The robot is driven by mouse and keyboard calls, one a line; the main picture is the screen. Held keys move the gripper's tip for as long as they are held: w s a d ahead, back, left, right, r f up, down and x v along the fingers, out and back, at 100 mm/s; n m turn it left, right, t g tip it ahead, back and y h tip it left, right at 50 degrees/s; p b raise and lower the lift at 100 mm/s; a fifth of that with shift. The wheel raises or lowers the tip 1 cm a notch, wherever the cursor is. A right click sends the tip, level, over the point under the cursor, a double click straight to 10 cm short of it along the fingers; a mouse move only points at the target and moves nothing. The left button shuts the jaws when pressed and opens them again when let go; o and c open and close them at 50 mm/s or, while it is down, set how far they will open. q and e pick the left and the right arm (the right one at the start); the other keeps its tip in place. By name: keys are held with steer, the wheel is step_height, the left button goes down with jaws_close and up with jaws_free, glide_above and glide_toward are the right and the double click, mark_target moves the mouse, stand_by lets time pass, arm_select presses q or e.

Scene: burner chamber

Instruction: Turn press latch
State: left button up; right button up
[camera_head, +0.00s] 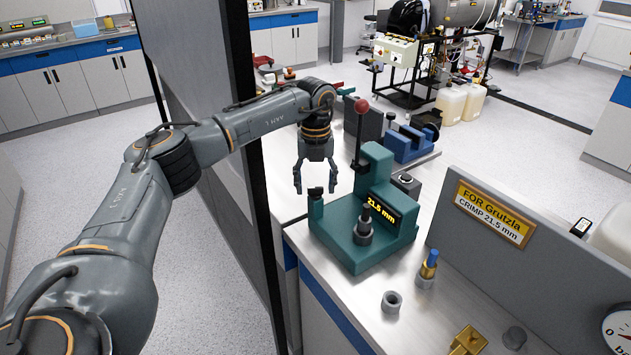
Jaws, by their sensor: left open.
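The green press (345,245) stands on the bench with a "21.5 mm" display and a dark lever topped by a red ball (361,106). A dark fitting (363,228) sits upright on its base. My right gripper is not in view.
A grey panel (560,262) with a yellow "FOR Grutzla CRIMP 21.5 mm" sign (494,213) stands right of the press. A grey ring (391,302), a blue-topped fitting (428,266) and a brass block (467,341) are on the bench in front. A blue vise-like device (408,145) is behind.

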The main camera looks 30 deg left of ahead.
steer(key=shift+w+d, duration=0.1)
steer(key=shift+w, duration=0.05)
arm_select(q)
steer(key=shift+c, duration=1.3)
steer(key=c, duration=0.9)
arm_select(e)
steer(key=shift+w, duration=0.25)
arm_select(q)
steer(key=shift+m, duration=0.3)
steer(key=m, duration=0.4)
steer(key=shift+m+p, duration=0.3)
steer(key=m, duration=0.4)
steer(key=shift+m, duration=0.4)
steer(key=shift+w+r+m, duration=0.1)
steer(key=shift+m, duration=0.8)
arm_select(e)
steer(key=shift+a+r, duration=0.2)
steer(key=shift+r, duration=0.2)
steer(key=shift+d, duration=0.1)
